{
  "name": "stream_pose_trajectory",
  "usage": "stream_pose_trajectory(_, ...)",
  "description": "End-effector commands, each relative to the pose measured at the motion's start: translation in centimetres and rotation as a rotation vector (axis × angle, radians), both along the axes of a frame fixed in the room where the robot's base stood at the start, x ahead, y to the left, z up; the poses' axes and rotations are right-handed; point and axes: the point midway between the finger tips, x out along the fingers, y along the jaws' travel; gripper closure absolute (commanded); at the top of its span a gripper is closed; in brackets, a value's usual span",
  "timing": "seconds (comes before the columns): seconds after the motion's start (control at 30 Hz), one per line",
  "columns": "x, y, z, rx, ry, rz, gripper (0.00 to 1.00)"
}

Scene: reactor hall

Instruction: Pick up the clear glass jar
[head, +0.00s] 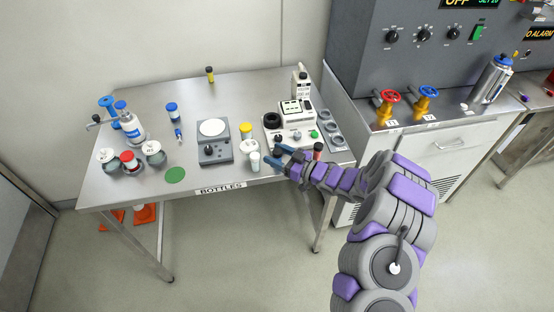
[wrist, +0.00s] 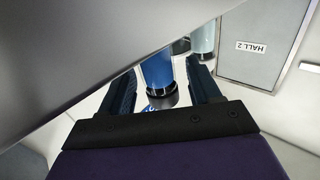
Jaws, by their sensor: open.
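A small pale, see-through-looking jar (head: 254,163) stands near the front edge of the metal table, and I take it for the clear glass jar. My gripper (head: 278,156) is just right of it, reaching in low over the front edge. The jaws are open. In the wrist view, a blue cylinder with a dark end (wrist: 157,70) shows between the spread fingers of my gripper (wrist: 160,92); I cannot tell whether it is touched. A pale translucent cylinder (wrist: 203,38) shows beyond, possibly the same jar.
A yellow-capped jar (head: 246,129) stands behind the pale jar. A grey scale (head: 215,151) is to its left, and a white instrument (head: 292,124) is behind my gripper. Red-topped (head: 128,158) and blue-topped (head: 171,108) containers stand at left. The table front (head: 212,179) near the scale is clear.

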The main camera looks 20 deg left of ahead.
Motion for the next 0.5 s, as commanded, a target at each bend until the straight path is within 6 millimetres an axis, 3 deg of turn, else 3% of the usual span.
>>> stream_pose_trajectory(0.2,0.00,-0.03,0.04,0.000,0.001,0.000,0.38)
stream_pose_trajectory(0.5,-0.01,0.02,0.00,0.000,0.001,0.000,0.65)
